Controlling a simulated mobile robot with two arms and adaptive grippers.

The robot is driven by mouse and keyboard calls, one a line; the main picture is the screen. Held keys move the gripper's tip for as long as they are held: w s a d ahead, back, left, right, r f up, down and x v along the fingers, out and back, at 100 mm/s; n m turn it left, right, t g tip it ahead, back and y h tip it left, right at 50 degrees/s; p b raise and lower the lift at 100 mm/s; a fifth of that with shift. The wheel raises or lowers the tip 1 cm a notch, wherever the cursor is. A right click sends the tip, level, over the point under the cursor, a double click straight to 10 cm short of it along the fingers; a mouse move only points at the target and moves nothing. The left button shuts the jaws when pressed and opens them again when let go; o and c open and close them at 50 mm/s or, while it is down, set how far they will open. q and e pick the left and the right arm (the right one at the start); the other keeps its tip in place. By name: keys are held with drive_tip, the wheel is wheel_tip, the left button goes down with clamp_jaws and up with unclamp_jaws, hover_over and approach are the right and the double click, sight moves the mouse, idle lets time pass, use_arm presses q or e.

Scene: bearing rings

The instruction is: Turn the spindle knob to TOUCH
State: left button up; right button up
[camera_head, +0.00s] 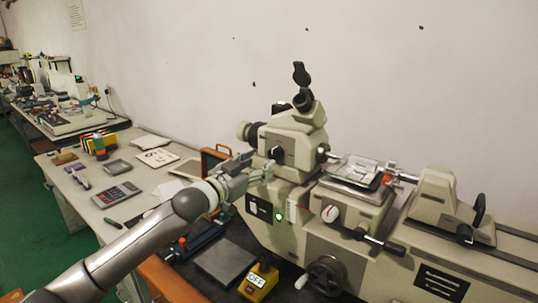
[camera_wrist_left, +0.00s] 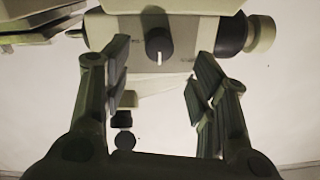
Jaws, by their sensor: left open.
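The spindle knob (camera_head: 277,153) is a dark round knob on the front of the beige measuring machine's head (camera_head: 302,146). In the left wrist view the knob (camera_wrist_left: 158,42) has a white pointer line toward the bottom of the picture; its labels are too small to read. My left gripper (camera_head: 256,164) is open and empty, just left of and below the knob in the head view. In the left wrist view its fingers (camera_wrist_left: 160,58) stand on either side of the knob, which shows between them; I cannot tell how far beyond the tips it lies. My right gripper is not in view.
A black eyepiece (camera_head: 302,98) rises above the head. A stage (camera_head: 355,178) with a white-faced knob (camera_head: 330,213) and a black handle (camera_head: 380,241) stands to the right. A yellow box (camera_head: 258,282) reads OFF. A calculator (camera_head: 116,194) lies on the table at left.

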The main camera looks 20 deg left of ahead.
sight(272, 156)
use_arm(q)
drive_tip(key=shift+p+x, duration=0.75)
drive_tip(key=shift+x, duration=2.15)
drive_tip(key=c, duration=1)
